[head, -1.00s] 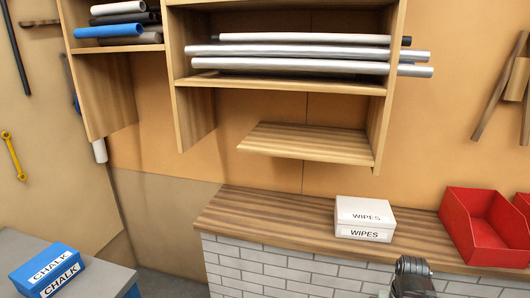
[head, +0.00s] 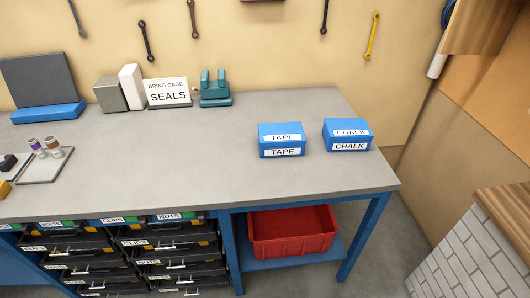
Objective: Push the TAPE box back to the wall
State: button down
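The TAPE box (head: 281,139) is a blue box with white labels. It sits on the grey workbench top (head: 200,180), right of the middle, with a strip of bare bench between it and the wall (head: 290,60) behind. A similar blue CHALK box (head: 347,134) stands to its right, with a small gap between them. My gripper is not in view.
A teal holder (head: 215,90), a SEALS sign (head: 168,93) and grey and white blocks stand along the wall, left of the TAPE box. A red bin (head: 292,232) sits on the shelf below. A brick-faced counter (head: 475,250) is at the right.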

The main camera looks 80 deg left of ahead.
aim_at(287, 138)
jog(key=u, duration=4.2)
